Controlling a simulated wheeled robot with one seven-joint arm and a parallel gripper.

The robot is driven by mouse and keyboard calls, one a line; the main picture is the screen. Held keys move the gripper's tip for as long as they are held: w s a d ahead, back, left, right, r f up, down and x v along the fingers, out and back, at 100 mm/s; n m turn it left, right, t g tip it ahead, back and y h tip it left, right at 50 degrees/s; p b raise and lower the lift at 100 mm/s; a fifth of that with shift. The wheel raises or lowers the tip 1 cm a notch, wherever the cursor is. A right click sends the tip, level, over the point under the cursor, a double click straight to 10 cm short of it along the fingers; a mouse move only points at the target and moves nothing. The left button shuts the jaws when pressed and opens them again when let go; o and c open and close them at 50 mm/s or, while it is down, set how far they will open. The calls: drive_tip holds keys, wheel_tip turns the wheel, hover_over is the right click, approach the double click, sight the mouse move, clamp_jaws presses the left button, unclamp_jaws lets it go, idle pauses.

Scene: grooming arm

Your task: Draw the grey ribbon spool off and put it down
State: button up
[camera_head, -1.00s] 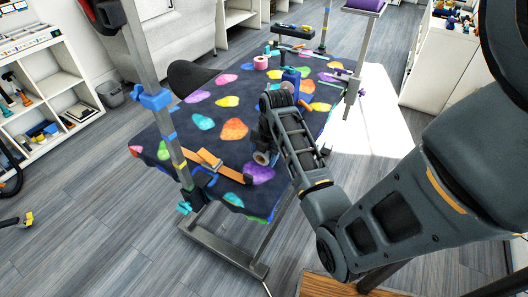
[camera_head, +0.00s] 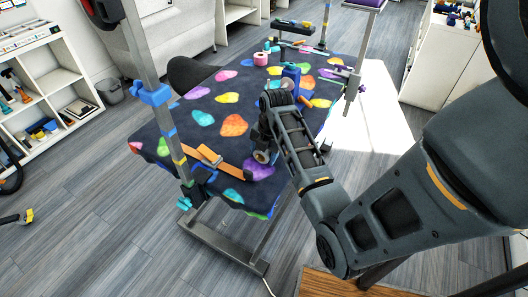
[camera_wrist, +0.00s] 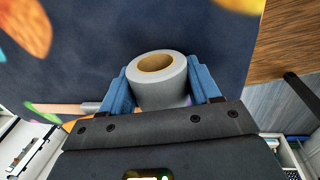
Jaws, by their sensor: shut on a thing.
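The grey ribbon spool (camera_wrist: 165,92) has a tan core and sits between the blue fingers of my gripper (camera_wrist: 158,70) in the wrist view. The fingers are shut on its sides. Its open end faces up in that view, and no peg shows in the hole. In the head view the spool (camera_head: 261,156) shows at my gripper (camera_head: 264,146), over the front part of the dark table with coloured patches (camera_head: 175,135). My wrist hides part of the gripper there. I cannot tell whether the spool touches anything below.
An orange strap or bar (camera_head: 209,156) lies left of the gripper. A grey post with blue clamps (camera_head: 152,95) rises at the table's left edge. A pink spool (camera_head: 260,59) and a blue item (camera_head: 291,75) stand farther back. Bare tabletop lies left of my arm.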

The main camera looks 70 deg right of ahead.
drive_tip(key=shift+f, duration=0.1)
drive_tip(key=o, duration=1.4)
drive_tip(key=shift+s+f, duration=0.1)
drive_tip(key=shift+o, duration=0.2)
drive_tip(key=r, duration=0.5)
drive_tip(key=s+r, duration=0.1)
drive_tip(key=r, duration=0.2)
drive_tip(key=shift+a, duration=0.1)
